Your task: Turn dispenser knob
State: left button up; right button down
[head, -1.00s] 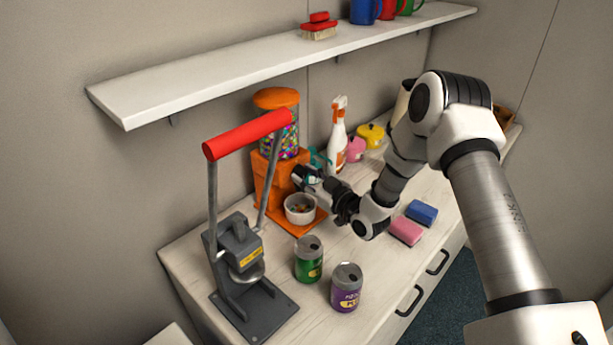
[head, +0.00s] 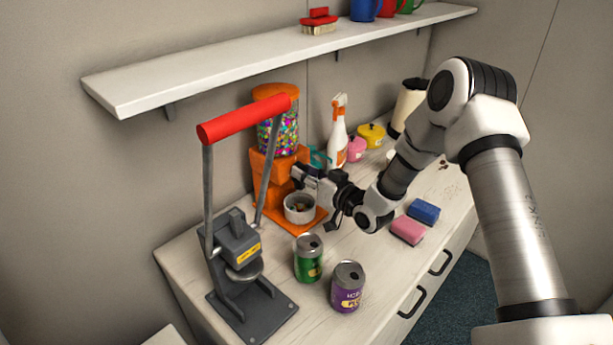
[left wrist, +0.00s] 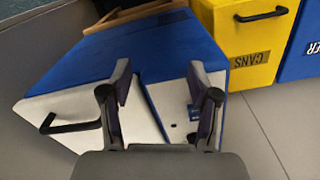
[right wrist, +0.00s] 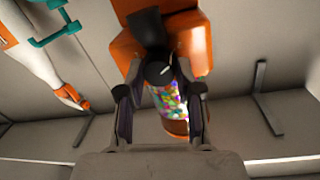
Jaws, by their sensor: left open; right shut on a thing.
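The dispenser (head: 264,166) is orange with a clear globe (head: 285,133) of colourful candies. It stands on the counter near the wall, behind the can crusher. Its dark knob (right wrist: 158,69) shows in the right wrist view, on the orange front. My right gripper (head: 298,173) is at the dispenser's front; in the right wrist view its fingers (right wrist: 160,112) are on both sides of the knob and shut on it. A white bowl (head: 299,216) with some candies sits below on the orange base. My left gripper (left wrist: 163,90) is open and empty, away from the counter.
A can crusher (head: 237,247) with a red handle stands at the left. A green can (head: 308,262) and a purple can (head: 347,290) are in front of the dispenser. A spray bottle (head: 337,138) and sponges (head: 408,230) are to the right. A shelf (head: 240,66) hangs above.

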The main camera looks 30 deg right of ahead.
jog(key=shift+r, duration=0.1)
dwell(0.4)
jog(key=c, duration=0.8)
grip_release()
jog(key=shift+w, duration=0.1)
jog(key=shift+o, duration=0.2)
jog(key=v, duration=1.2)
jog(key=shift+a, duration=0.1)
